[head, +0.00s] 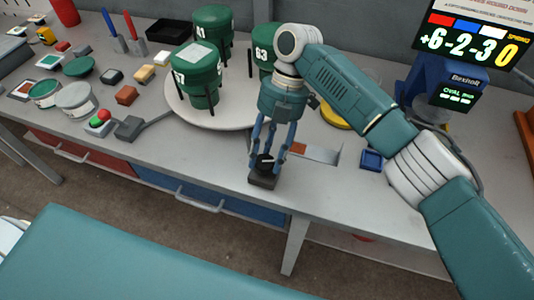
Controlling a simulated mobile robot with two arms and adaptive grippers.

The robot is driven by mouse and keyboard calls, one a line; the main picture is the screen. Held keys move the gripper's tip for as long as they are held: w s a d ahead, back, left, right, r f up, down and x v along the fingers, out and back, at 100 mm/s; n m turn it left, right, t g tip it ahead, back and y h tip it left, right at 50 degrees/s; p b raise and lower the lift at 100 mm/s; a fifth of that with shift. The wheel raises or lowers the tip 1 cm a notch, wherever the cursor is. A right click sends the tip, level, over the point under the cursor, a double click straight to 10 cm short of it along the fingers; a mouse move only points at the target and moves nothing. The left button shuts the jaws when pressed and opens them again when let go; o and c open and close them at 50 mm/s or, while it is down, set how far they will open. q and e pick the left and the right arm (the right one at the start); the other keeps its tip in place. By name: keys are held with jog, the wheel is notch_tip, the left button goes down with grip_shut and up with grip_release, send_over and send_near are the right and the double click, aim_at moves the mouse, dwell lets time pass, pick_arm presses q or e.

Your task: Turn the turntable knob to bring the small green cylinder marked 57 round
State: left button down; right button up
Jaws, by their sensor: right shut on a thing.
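A pale round turntable (218,114) carries three green cylinders. The front-left cylinder (200,88) has a label ending in 7; its first digit is hard to read. Behind it stands a cylinder (214,24) whose label ends in 1. A third cylinder (263,63), marked 63, is at the right, partly hidden by my right arm. The black turntable knob (262,181) sits on the table in front of the turntable. My right gripper (265,159) points down and is shut on the knob, its fingers on both sides of the knob's top. My left gripper is out of view.
A control box (130,128) with red and green buttons (100,120) nearby stands left of the turntable. Round containers and small blocks fill the table's left side. A blue machine (440,90) and a blue tray (371,159) are at the right. The front table strip is mostly clear.

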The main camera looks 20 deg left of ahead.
jog(key=shift+s+f, duration=0.1)
jog(key=shift+s, duration=0.2)
jog(key=o, duration=1.1)
jog(key=shift+s, duration=0.1)
jog(key=shift+r, duration=0.2)
jog(key=v, duration=1.2)
